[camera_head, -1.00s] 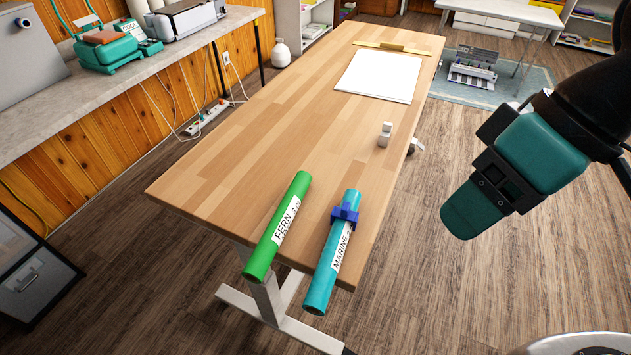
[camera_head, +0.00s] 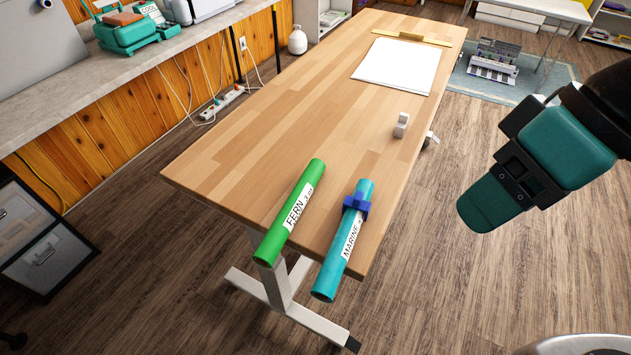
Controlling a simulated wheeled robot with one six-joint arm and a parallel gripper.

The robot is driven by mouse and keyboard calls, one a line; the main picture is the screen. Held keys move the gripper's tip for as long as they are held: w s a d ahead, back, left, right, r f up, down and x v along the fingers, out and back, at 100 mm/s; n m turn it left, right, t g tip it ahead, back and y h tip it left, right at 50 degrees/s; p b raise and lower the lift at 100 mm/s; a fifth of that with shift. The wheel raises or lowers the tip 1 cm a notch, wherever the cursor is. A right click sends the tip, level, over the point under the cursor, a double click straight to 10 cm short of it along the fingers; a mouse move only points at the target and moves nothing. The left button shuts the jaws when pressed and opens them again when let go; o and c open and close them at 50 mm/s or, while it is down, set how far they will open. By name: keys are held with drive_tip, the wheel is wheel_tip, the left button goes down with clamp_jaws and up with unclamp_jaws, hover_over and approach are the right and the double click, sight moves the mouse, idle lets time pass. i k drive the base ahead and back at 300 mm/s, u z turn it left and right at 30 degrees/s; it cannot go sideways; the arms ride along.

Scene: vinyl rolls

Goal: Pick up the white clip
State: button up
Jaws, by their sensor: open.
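The white clip (camera_head: 401,125) is a small pale block-like piece standing on the wooden table (camera_head: 270,130), near its right edge and about midway along. My gripper (camera_head: 482,208), teal and black, hangs over the floor to the right of the table, clear of the clip and nearer to the camera. Its fingers are seen from the side, so the gap between them is hidden. Nothing shows held in it.
A green roll (camera_head: 290,212) labelled FERN and a teal roll (camera_head: 343,243) labelled MARINE lie at the table's near end, overhanging it. A blue clip (camera_head: 356,205) sits around the teal roll. A white sheet (camera_head: 398,66) lies at the far end.

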sight(401, 124)
drive_tip(key=z, duration=1.25)
drive_tip(key=i, duration=2.4)
drive_tip(key=u, duration=2.85)
